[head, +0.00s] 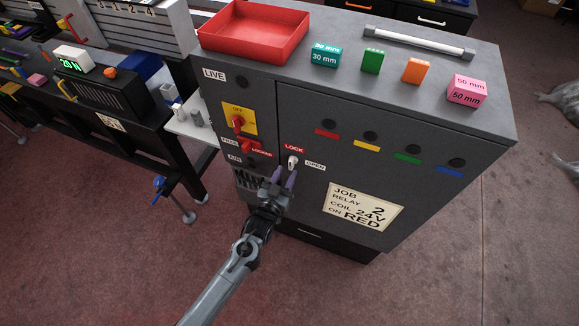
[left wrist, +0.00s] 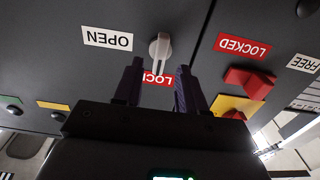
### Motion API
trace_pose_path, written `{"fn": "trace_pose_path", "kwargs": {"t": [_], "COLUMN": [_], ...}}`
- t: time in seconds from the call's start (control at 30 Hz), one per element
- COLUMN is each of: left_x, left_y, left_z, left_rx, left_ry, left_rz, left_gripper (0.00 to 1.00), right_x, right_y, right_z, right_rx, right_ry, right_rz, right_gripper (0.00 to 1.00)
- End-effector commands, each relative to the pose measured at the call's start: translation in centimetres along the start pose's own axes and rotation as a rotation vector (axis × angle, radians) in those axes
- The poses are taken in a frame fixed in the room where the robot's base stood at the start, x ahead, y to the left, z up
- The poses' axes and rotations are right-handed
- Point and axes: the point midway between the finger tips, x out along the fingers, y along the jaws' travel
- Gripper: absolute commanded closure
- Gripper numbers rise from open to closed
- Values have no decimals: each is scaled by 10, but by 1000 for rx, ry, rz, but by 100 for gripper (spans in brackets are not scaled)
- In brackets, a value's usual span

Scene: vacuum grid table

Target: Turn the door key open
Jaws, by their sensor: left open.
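The door key (head: 292,162) is a small pale grey lever on the dark cabinet door, between the red LOCK label (head: 294,148) above it and the white OPEN label (head: 315,165) to its right. In the left wrist view the key (left wrist: 160,48) appears upside down, its narrow end pointing at the partly hidden LOCK label (left wrist: 157,79). My left gripper (head: 284,175) is open just below the key in the head view. In the left wrist view its two dark fingers (left wrist: 160,66) stand apart, either side of the key's line; contact cannot be told. My right gripper is out of view.
Left of the key are a red LOCKED handle (head: 250,147) and a red rotary switch on a yellow plate (head: 239,122). A job card (head: 363,207) is on the door at lower right. A red tray (head: 254,30) and several coloured blocks sit on the cabinet top.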

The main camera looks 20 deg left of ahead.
Motion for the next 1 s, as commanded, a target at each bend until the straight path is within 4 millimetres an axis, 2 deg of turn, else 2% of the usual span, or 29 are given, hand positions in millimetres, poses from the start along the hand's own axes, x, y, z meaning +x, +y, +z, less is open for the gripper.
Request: {"fn": "trace_pose_path", "kwargs": {"t": [0.1, 0.3, 0.7, 0.93, 1.0], "left_x": [18, 35, 39, 39, 39], "left_y": [0, 0, 0, 0, 0], "left_z": [0, 0, 0, 0, 0], "left_rx": [0, 0, 0, 0, 1], "left_ry": [1, 1, 0, 0, 0], "left_rz": [0, 1, 0, 0, 0], "left_gripper": [60, 60, 60, 95, 97], "right_x": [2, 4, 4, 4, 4], "right_y": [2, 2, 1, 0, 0], "right_z": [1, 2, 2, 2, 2], "right_rx": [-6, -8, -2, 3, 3], "right_ry": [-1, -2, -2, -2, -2], "right_rz": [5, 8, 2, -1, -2], "right_gripper": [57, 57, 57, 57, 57]}}
